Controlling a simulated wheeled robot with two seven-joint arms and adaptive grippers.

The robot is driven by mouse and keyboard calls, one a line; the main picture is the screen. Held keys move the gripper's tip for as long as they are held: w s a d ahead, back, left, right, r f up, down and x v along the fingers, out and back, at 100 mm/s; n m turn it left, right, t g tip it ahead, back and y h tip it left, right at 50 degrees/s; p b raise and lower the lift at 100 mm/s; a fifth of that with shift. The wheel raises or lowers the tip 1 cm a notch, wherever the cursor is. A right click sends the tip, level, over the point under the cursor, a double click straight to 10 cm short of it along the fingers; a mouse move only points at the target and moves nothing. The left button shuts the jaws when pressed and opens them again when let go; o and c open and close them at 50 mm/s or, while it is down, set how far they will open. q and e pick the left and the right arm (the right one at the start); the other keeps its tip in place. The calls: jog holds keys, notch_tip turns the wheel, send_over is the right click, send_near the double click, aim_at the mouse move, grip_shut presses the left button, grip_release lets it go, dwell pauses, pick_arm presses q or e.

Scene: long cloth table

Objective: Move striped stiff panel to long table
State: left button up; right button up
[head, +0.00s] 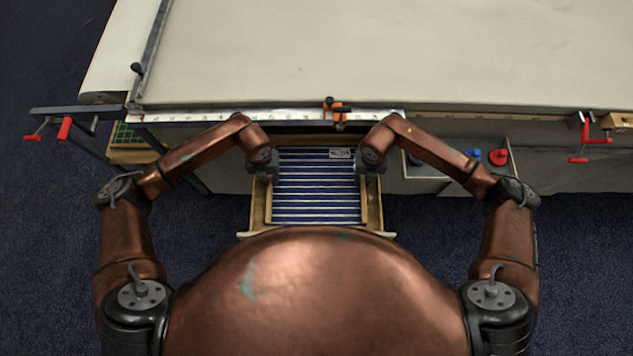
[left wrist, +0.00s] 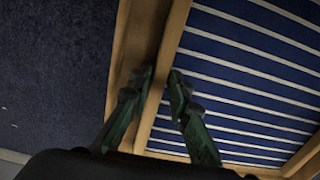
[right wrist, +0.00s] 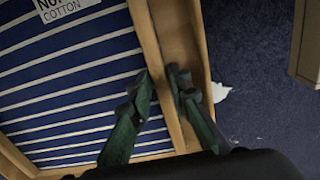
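The striped stiff panel (head: 315,190) is dark blue with white stripes, a pale wooden rim and a white label. It lies flat in or just over an open wooden drawer (head: 374,212) at the table's front. It shows in the left wrist view (left wrist: 245,75) and the right wrist view (right wrist: 75,75). My left gripper (head: 264,172) has its fingers closed in on either side of the panel's left rim. My right gripper (head: 371,170) does the same at the right rim. Whether the panel touches the drawer floor is unclear. The long table (head: 400,50) has a bare, pale cloth top.
A metal ruler (head: 210,117) runs along the table's front edge, with an orange clamp (head: 340,115) above the panel. Red-handled cranks (head: 65,128) stick out at the left and right (head: 597,140). Red and blue items (head: 498,157) sit below the edge at right.

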pick_arm(q)
grip_shut()
pick_arm(e)
grip_shut()
pick_arm(q)
jog(key=shift+r, duration=0.15)
pick_arm(e)
jog(key=shift+r, duration=0.1)
